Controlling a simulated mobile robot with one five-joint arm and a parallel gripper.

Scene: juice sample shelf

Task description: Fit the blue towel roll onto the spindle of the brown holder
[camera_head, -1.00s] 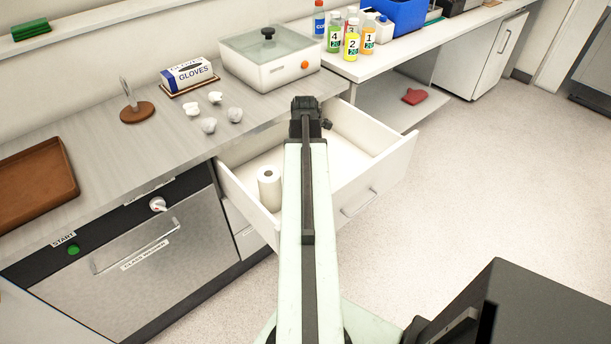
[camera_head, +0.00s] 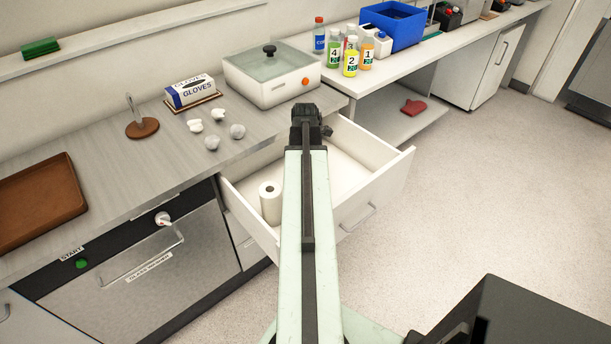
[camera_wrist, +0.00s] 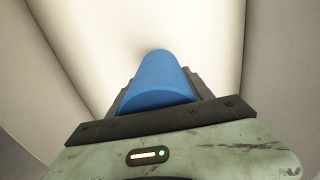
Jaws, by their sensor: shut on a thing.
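The blue towel roll (camera_wrist: 158,82) shows in the wrist view, held between the jaws of my gripper (camera_wrist: 160,95), which is shut on it. In the head view my gripper (camera_head: 306,115) is over the open drawer, and my arm hides the blue roll there. The brown holder (camera_head: 142,128) stands on the counter at the left, a round brown base with an upright grey spindle (camera_head: 132,107). The spindle is bare.
A white towel roll (camera_head: 270,203) stands in the open drawer (camera_head: 385,178). Crumpled white balls (camera_head: 212,142), a glove box (camera_head: 190,92) and a lidded white appliance (camera_head: 272,75) are on the counter near the holder. A brown tray (camera_head: 35,200) lies at the far left.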

